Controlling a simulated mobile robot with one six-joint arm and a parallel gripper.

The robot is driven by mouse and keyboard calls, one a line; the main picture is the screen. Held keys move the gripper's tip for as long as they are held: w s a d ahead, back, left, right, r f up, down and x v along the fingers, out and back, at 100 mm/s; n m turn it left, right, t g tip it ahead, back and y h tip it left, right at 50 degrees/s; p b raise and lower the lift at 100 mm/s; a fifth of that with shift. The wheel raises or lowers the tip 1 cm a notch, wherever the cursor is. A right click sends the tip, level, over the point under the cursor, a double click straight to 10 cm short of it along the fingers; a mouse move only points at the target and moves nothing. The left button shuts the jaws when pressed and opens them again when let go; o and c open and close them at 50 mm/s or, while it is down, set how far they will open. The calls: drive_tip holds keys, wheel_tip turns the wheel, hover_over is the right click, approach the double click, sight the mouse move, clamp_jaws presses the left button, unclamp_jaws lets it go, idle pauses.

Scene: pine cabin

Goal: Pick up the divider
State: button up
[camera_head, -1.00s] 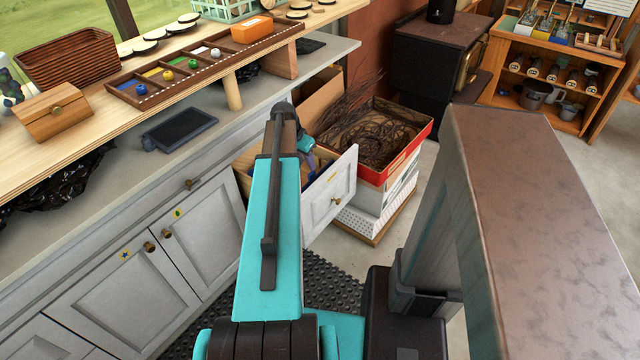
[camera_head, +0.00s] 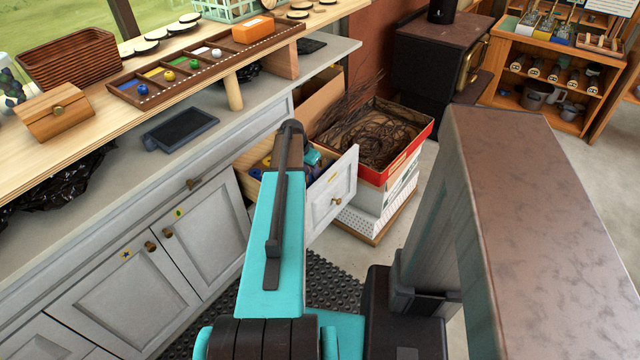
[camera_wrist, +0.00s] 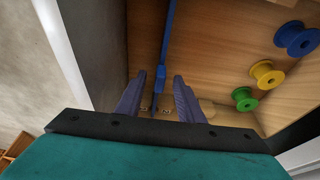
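The divider (camera_wrist: 169,40) is a thin blue strip standing in the open drawer (camera_head: 333,193). In the wrist view it runs from the top edge down to between my fingers. My gripper (camera_wrist: 158,95) is open, with one dark bluish finger on each side of the divider. The fingers look apart from it, and I cannot tell how deep they reach. In the head view my arm hides the divider and most of the gripper.
A blue spool (camera_wrist: 296,38), a yellow spool (camera_wrist: 266,74) and a green spool (camera_wrist: 244,99) lie in the drawer, right of the divider. A red-rimmed box of twigs (camera_head: 405,158) stands close beside the drawer. The workbench (camera_head: 85,150) overhangs to the left.

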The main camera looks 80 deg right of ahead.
drive_tip(key=shift+f, duration=0.1)
drive_tip(key=shift+p+x, duration=0.35)
drive_tip(key=shift+x, duration=2.15)
drive_tip(key=shift+d, duration=0.15)
clamp_jaws()
